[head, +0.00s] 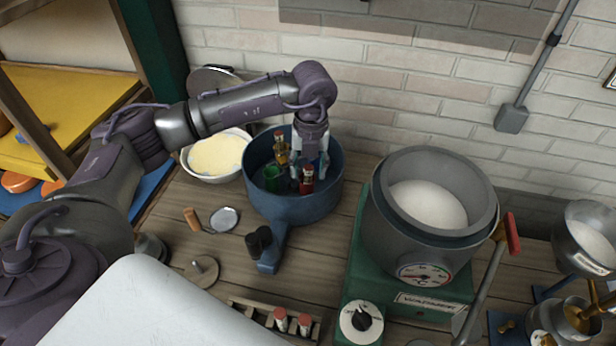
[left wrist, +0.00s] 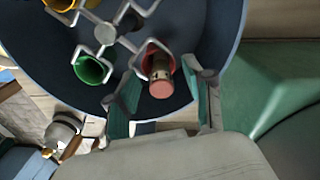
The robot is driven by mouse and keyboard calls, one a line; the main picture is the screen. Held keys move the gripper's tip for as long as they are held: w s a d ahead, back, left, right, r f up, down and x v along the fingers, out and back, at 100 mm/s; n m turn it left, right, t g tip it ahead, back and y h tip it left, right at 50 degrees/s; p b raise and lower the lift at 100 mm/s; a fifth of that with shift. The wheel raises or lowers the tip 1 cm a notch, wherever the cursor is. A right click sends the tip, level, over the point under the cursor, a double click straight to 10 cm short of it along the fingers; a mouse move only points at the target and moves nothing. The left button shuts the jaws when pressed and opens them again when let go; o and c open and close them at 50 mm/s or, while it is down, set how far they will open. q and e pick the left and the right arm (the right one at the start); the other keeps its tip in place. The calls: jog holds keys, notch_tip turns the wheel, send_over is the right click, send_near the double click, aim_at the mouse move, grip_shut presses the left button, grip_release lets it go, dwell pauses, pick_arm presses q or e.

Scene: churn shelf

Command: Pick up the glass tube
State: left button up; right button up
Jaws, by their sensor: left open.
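A glass tube with red contents and a pinkish end (head: 306,182) sits in the blue pot (head: 322,207), and it also shows in the left wrist view (left wrist: 161,83). Wire clamps of a metal holder (left wrist: 105,32) are around it. A green tube (head: 271,176) and an amber bottle-like tube (head: 281,149) sit in the same pot. My left gripper (head: 309,168) reaches down into the pot, open. In the left wrist view its fingers (left wrist: 163,108) stand on either side of the red tube, with gaps to it. My right gripper is out of view.
A white bowl (head: 190,160) of pale yellow stuff stands left of the pot. A grey vessel (head: 377,215) on a green warmer (head: 458,296) stands close on the right. A small rack with red-capped vials (head: 280,318) is in front. The brick wall is behind.

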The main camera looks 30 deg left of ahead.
pick_arm(q)
jog(key=shift+c, duration=0.3)
grip_shut()
jog(key=shift+r, duration=0.1)
notch_tip(320, 180, up, 9)
jog(key=b, duration=0.2)
jog(key=shift+d+b, duration=0.1)
jog(key=shift+b, duration=0.2)
jog(key=shift+r, duration=0.45)
